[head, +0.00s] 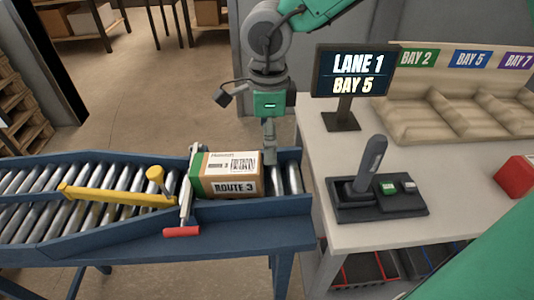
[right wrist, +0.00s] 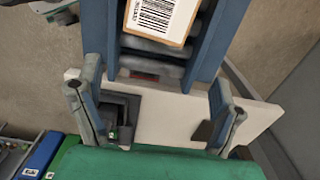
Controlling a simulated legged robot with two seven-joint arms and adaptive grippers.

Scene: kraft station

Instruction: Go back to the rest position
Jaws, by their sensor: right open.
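My right gripper (head: 268,150) hangs pointing down over the conveyor's right end, by the far right corner of a parcel. Its arm comes in from the top right. In the right wrist view the two fingers of this gripper (right wrist: 155,100) stand wide apart with nothing between them. The cardboard parcel (head: 236,188), marked ROUTE 3 and with a green left end, sits on the conveyor rollers. Its labelled top shows in the right wrist view (right wrist: 160,18), ahead of the fingers. My left gripper is in neither view.
The blue conveyor (head: 255,232) has a yellow bar (head: 115,196) and a red-tipped lever (head: 183,231). On the white table (head: 440,160) stand a scanner in its dock (head: 375,185), a LANE 1 BAY 5 screen (head: 352,72), a bay tray (head: 465,110) and a red object (head: 517,177).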

